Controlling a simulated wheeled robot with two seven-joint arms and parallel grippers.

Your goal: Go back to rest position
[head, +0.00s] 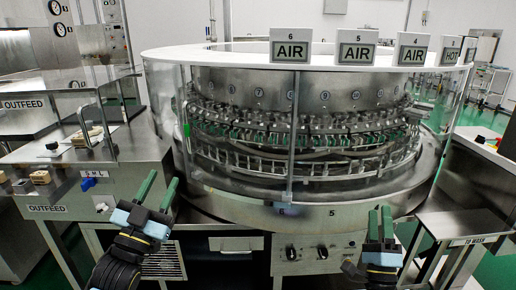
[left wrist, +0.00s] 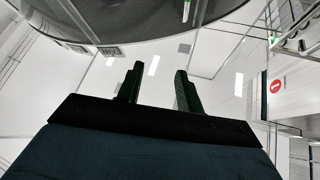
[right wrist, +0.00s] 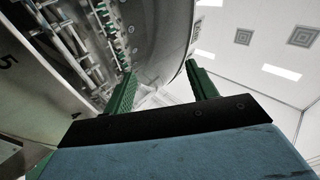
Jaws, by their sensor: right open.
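My left gripper (head: 163,178) is in front of the rotary washer's lower left side, beside the outfeed station. Its two green fingers point up and stand apart with nothing between them, as the left wrist view (left wrist: 160,72) also shows. My right gripper (head: 380,212) is in front of the washer's lower right side. Its green fingers point up, apart and empty; they also show in the right wrist view (right wrist: 160,72). The rotary washer (head: 300,216) is a large round steel machine with clear panels and rows of green-tipped clamps inside. I cannot tell contact with it from these frames.
The steel outfeed station (head: 120,150) with small tan blocks stands at the left. A steel side table (head: 450,222) is at the right. A control panel with dark knobs (head: 321,253) is below the washer. AIR signs (head: 291,51) stand on its top.

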